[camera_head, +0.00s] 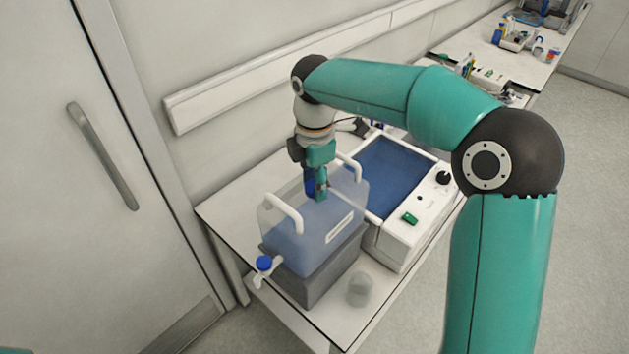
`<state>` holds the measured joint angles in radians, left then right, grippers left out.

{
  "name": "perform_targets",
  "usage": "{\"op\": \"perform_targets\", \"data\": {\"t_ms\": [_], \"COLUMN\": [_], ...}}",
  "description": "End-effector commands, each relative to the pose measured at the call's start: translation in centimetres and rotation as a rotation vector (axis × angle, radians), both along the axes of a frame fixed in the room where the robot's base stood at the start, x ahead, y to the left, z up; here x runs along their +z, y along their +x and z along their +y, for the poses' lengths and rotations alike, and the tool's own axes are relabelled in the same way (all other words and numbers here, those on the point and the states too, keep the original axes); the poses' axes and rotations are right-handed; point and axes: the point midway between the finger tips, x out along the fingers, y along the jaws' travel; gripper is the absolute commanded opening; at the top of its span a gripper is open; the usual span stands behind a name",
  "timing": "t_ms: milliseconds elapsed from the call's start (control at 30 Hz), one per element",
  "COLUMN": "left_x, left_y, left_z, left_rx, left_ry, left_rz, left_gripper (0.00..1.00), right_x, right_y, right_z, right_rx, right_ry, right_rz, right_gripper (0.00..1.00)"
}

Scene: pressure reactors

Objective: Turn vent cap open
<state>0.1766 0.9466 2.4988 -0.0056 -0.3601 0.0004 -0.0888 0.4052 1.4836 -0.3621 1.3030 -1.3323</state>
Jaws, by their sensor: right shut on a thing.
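A translucent bluish carboy (342,221) with two white handles stands on a grey block on the white bench. The blue vent cap (309,183) is on top of the carboy, partly hidden by my right gripper. My right gripper (316,188) points down from above, between the handles, and is shut on the vent cap. How far the cap is turned cannot be seen. My left gripper is not in view.
A white spigot with a blue knob (264,263) sticks out at the carboy's front left. A clear beaker (360,290) stands at the bench's front. A white device with a dark blue top (388,173) is close on the right. The grey block (318,276) supports the carboy.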

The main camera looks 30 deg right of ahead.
Motion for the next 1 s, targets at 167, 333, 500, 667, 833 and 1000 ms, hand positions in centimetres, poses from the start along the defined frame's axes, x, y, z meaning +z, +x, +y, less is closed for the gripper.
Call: {"op": "perform_targets", "data": {"t_ms": [167, 333, 500, 667, 833, 1000], "left_x": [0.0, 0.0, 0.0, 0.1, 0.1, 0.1], "left_y": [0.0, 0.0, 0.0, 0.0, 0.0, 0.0], "left_z": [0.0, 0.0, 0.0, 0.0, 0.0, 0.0], "left_rx": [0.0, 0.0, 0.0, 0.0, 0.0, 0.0], "left_ry": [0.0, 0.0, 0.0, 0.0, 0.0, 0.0], "left_rz": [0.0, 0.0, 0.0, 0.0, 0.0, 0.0], "left_gripper": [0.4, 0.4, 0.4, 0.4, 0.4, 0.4], "right_x": [0.1, 0.1, 0.0, 0.3, 2.2, 5.5], "right_y": [0.1, 0.0, 0.0, 0.1, 0.1, 0.2], "right_z": [-0.1, 0.0, 0.0, 0.0, 0.0, 0.0], "right_rx": [-0.002, -0.002, -0.002, -0.002, -0.002, -0.002], "right_ry": [-0.001, 0.0, 0.0, 0.0, 0.0, 0.0], "right_rz": [-0.004, -0.002, -0.001, -0.002, -0.005, -0.007], "right_gripper": [0.49, 0.68, 0.68, 0.68, 0.68, 0.68]}}
